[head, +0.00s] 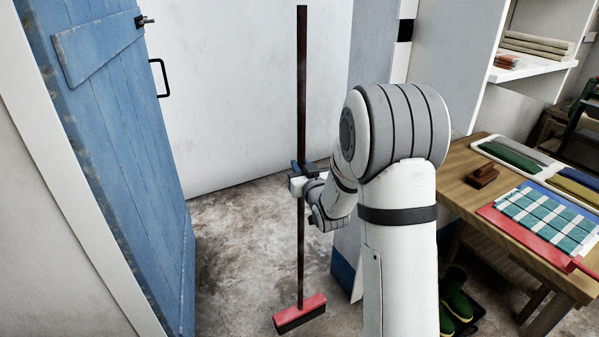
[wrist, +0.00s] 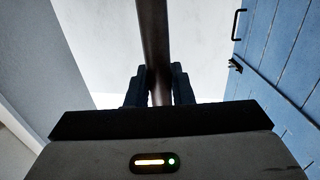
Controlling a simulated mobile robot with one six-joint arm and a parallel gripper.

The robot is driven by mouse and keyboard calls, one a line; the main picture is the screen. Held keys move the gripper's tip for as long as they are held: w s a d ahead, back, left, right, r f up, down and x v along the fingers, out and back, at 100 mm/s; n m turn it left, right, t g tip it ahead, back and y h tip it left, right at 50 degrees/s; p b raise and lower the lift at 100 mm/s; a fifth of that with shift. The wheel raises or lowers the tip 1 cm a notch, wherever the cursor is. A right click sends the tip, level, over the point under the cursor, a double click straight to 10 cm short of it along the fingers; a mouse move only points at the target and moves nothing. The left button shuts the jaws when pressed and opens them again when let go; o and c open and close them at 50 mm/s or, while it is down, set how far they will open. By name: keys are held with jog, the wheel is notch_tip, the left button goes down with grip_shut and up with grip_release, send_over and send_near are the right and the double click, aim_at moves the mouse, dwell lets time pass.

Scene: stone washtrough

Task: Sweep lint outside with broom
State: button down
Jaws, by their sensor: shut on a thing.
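The broom (head: 301,90) has a long dark handle and a red head (head: 300,312) with dark bristles. It stands upright, with its head low over the floor; I cannot tell whether the bristles touch. My gripper (head: 299,174) is shut on the handle about midway along it. In the wrist view the handle (wrist: 153,45) passes between the two dark fingers of my gripper (wrist: 159,86). I see no clear lint on the stained concrete floor (head: 235,235); its mottled surface makes small bits hard to tell.
A blue plank door (head: 120,130) with a black handle stands at the left. A wooden table (head: 465,160) at the right bears folded cloths and a brown brush (head: 483,176). Green boots (head: 455,295) stand below it. Floor between the door and the broom is clear.

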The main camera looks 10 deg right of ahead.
notch_tip(320, 180, down, 8)
jog(key=b, duration=0.5)
dwell(0.4)
jog(key=w+a+b, duration=0.2)
jog(key=w+b, duration=0.1)
jog(key=w, duration=0.4)
jog(key=shift+w+a, duration=0.2)
dwell(0.7)
notch_tip(320, 180, up, 8)
jog(key=p, duration=0.2)
dwell(0.7)
jog(key=shift+p, duration=0.3)
